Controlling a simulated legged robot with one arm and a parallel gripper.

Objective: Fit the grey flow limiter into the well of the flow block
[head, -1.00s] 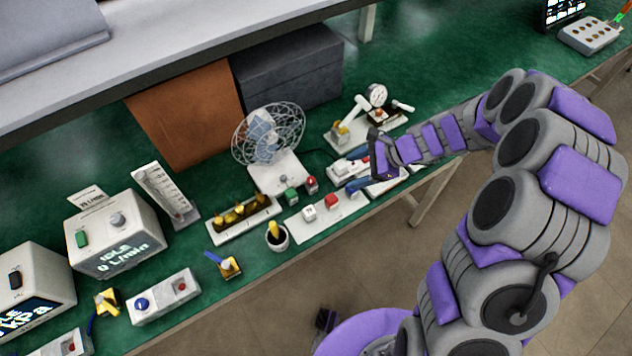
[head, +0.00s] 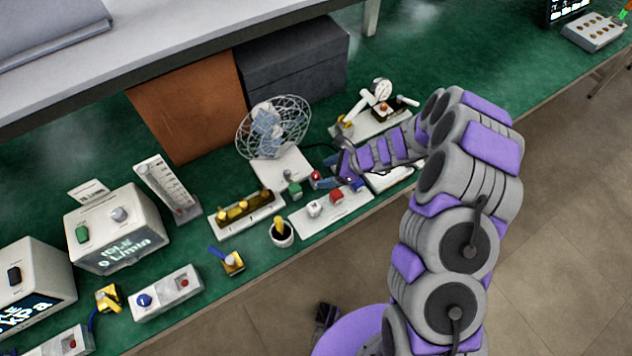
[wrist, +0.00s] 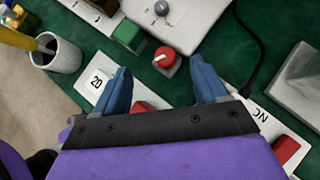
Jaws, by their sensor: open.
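My gripper (head: 340,184) is open, its blue fingers over the front right of the bench; both fingers show in the wrist view (wrist: 160,66). I cannot clearly identify the grey flow limiter or the flow block's well. A white block with several yellow fittings (head: 247,213) stands further left.
A cup with a yellow-handled tool (head: 282,236) stands near the front edge. A wire-caged fan (head: 272,128) is behind the gripper area, with a gauge assembly (head: 378,118) to its right. Dark boxes (head: 293,62) stand at the back. Green bench at right is mostly clear.

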